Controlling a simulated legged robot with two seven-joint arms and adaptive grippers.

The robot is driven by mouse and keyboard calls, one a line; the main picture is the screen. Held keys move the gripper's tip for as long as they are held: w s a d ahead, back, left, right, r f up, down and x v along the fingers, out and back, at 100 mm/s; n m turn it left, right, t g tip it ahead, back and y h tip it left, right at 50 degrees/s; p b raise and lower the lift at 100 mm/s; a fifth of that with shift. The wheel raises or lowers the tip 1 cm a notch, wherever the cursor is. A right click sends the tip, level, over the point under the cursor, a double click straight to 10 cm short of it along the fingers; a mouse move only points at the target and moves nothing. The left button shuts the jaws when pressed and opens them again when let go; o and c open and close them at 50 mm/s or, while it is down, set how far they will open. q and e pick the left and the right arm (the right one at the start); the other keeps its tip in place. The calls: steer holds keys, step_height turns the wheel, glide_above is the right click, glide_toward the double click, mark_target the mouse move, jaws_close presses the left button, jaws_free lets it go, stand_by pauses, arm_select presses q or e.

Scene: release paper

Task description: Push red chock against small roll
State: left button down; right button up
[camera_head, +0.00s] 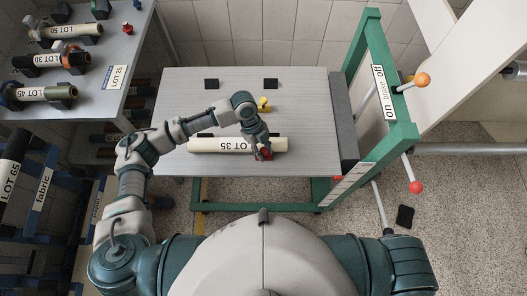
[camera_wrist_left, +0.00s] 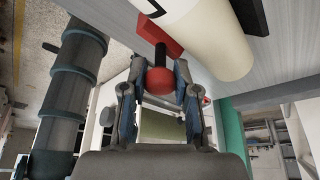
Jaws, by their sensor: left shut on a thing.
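The small roll (camera_head: 210,145), cream with a "LOT 35" label, lies across the front of the grey table. The red chock (camera_head: 265,155) is at the near side of the roll, toward its right end, partly hidden by my gripper. My left gripper (camera_head: 261,148) reaches over the roll from behind and is shut on the chock's knob. In the left wrist view the red ball knob (camera_wrist_left: 160,81) sits between the fingers, on a black stem below the red chock body (camera_wrist_left: 150,33). The chock is close beside the roll (camera_wrist_left: 215,40); I cannot tell if they touch. My right gripper is out of view.
A yellow chock (camera_head: 264,103) stands behind the roll. Two black blocks (camera_head: 211,84) (camera_head: 270,84) sit at the back of the table (camera_head: 310,105). A green frame (camera_head: 385,90) with ball-ended handles borders the right side. A shelf with other rolls (camera_head: 45,95) stands left.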

arm_select(q)
steer(key=shift+w, duration=0.1)
steer(key=c, duration=0.9)
jaws_free()
steer(key=shift+o, duration=0.2)
steer(key=v, duration=1.2)
steer(key=shift+f, duration=0.1)
